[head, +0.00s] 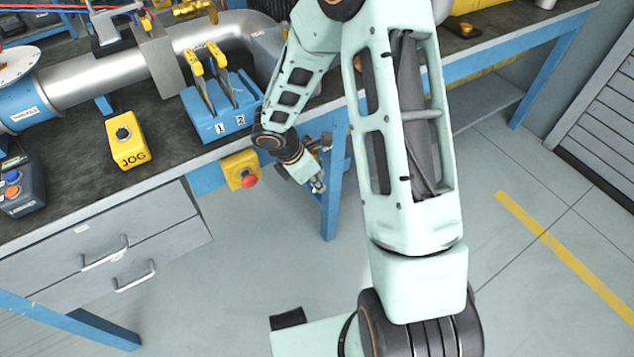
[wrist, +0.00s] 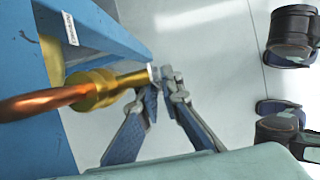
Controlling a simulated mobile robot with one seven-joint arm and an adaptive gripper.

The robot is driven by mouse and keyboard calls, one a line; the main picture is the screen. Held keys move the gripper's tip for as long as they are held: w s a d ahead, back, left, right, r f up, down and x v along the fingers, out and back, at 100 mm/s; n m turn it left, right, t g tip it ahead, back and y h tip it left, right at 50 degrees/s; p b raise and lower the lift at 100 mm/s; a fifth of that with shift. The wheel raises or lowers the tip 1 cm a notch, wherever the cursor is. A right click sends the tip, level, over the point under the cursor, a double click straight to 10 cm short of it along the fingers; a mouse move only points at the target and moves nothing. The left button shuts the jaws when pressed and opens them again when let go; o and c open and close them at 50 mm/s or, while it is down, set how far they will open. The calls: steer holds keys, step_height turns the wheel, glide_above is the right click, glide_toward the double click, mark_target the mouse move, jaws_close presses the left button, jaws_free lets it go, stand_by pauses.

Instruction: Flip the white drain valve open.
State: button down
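In the wrist view a brass valve body (wrist: 98,89) sits on the end of a copper pipe (wrist: 40,103), beside a blue bench leg (wrist: 92,22). A small pale piece (wrist: 155,73) shows at the brass end, close to my fingertips. It may be the white drain valve lever, but it is too small to be sure. My gripper (wrist: 163,88) has its two fingers drawn close together with a narrow gap between the tips. I see nothing clearly held in the gap. In the head view my gripper (head: 318,183) is below the bench edge by the blue leg; the valve cannot be made out there.
A yellow box (head: 240,170) with a red stop button (head: 250,181) hangs on the bench front, just left of my gripper. Yellow levers (head: 217,55), a JOG box (head: 128,140) and a duct (head: 100,78) stand on the bench. The floor (head: 270,250) below is open.

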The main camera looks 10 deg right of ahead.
stand_by(0.3)
steer(key=shift+f+b, duration=0.3)
steer(key=shift+b, duration=0.5)
steer(key=shift+w+d+f+t+h+b, duration=0.15)
steer(key=shift+t+h+b, duration=0.15)
steer(key=shift+h+b, duration=0.6)
steer(key=shift+d+h+b, duration=0.2)
steer(key=shift+h+b, duration=0.1)
steer(key=shift+b, duration=0.6)
steer(key=shift+d+r, duration=0.15)
steer(key=shift+r, duration=0.2)
steer(key=c, duration=2.4)
jaws_free()
